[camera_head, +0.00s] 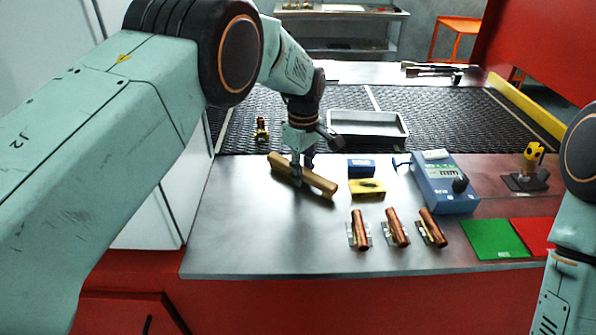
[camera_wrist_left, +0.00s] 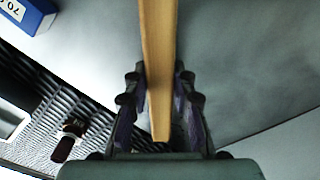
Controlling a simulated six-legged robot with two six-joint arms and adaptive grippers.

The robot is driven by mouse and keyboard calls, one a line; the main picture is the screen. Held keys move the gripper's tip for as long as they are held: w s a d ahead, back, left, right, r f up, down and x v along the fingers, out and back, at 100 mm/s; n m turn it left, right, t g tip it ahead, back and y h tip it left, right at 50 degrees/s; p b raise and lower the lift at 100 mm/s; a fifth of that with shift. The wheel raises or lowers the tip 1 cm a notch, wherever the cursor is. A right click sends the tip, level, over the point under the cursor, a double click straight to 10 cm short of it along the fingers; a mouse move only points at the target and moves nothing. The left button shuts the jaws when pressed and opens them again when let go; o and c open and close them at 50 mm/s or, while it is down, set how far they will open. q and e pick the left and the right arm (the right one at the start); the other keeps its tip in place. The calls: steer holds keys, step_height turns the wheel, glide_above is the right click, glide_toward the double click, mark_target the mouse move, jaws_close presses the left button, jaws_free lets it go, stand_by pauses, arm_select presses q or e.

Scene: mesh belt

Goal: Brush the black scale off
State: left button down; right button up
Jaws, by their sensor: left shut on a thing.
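My left gripper (camera_head: 302,172) is shut on a long tan bar (camera_head: 322,184), which looks like a wooden brush handle; no bristles can be made out. The bar lies slantwise at the steel table, and I cannot tell whether it touches it. In the left wrist view the bar (camera_wrist_left: 158,60) runs between the two fingers (camera_wrist_left: 160,115). Three copper-coloured rods (camera_head: 361,230) (camera_head: 397,227) (camera_head: 432,227) rest on small metal holders at the table's front. Black scale on them is too small to tell. My right gripper is out of view.
A blue box (camera_head: 361,168) and yellow box (camera_head: 367,189) lie right of the bar. Beyond them are a blue meter (camera_head: 445,190), a yellow-topped stand (camera_head: 530,170), and green (camera_head: 494,240) and red (camera_head: 535,236) plates. A grey tray (camera_head: 368,135) stands on the mesh belt (camera_head: 450,125).

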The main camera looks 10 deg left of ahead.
mark_target(268, 179)
arm_select(q)
steer(key=shift+w, duration=0.4)
steer(key=shift+a, duration=0.5)
steer(key=shift+s+a+r+p, duration=0.1)
steer(key=shift+s+a+p, duration=0.1)
steer(key=shift+a+p, duration=0.35)
steer(key=shift+s+a+p, duration=0.15)
steer(key=shift+a+p, duration=0.1)
steer(key=shift+a, duration=0.8)
steer(key=shift+s+a+p, duration=0.2)
steer(key=shift+a+p, duration=0.1)
steer(key=shift+a, duration=0.2)
steer(key=shift+s+a+p, duration=0.15)
steer(key=shift+a+p, duration=0.1)
steer(key=shift+a, duration=0.25)
steer(key=shift+s+a+f+p, duration=0.1)
steer(key=shift+s+a+p, duration=0.05)
steer(key=shift+a, duration=0.35)
steer(key=shift+s+a+f+p, duration=0.1)
steer(key=shift+s+a+p, duration=0.05)
steer(key=shift+a, duration=0.35)
